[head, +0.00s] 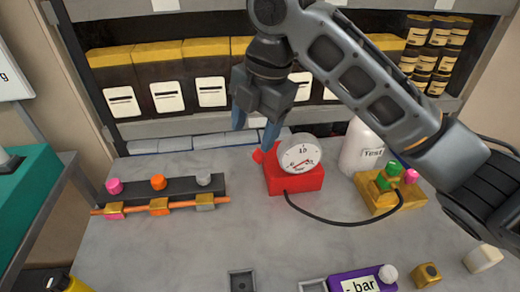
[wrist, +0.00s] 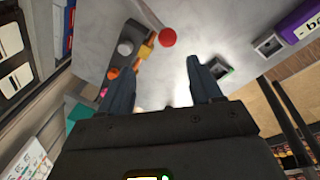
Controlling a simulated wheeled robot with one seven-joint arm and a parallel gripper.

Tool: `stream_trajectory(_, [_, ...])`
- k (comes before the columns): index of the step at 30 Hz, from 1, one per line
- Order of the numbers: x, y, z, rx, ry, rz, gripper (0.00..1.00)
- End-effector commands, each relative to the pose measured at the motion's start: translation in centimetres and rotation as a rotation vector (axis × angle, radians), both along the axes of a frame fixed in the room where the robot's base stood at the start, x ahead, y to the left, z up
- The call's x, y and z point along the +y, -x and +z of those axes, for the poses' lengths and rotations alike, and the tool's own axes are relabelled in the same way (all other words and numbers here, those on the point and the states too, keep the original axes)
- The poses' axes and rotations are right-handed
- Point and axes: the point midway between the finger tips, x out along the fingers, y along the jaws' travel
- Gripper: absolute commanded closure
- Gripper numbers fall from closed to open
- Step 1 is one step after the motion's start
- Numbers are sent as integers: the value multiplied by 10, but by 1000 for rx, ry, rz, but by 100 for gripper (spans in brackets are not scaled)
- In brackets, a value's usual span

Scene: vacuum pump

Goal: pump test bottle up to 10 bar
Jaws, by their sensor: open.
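The red pump box (head: 294,180) stands mid-table with a round white gauge (head: 300,153) on top. The gauge shows a 10 mark and a red needle; the exact reading is too small to tell. The white test bottle (head: 362,147), labelled "Test", stands at the right, partly behind my arm. A black hose (head: 345,221) runs from the red box to a yellow valve block (head: 378,198) with green and pink knobs. My gripper (head: 256,124) is open and empty, above and behind the red box's left side. Its open fingers also show in the wrist view (wrist: 162,92).
A dark rack (head: 135,191) with pink, orange and grey knobs and an orange rod stands left. A purple "bar" panel (head: 362,281), brass cube (head: 427,273) and pale block (head: 483,258) lie front right. Shelved boxes line the back. A red round end (wrist: 167,38) shows in the wrist view.

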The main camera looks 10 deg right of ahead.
Motion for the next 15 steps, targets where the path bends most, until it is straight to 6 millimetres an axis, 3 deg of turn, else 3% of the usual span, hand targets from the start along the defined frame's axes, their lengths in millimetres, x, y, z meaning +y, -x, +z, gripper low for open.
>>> stream_trajectory(3, [-15, -3, 9, 7, 68, 28, 36])
stream_trajectory(7, [-19, -4, 7, 13, 89, 38, 36])
stream_trajectory(15, [-16, -7, -29, 14, 87, 35, 36])
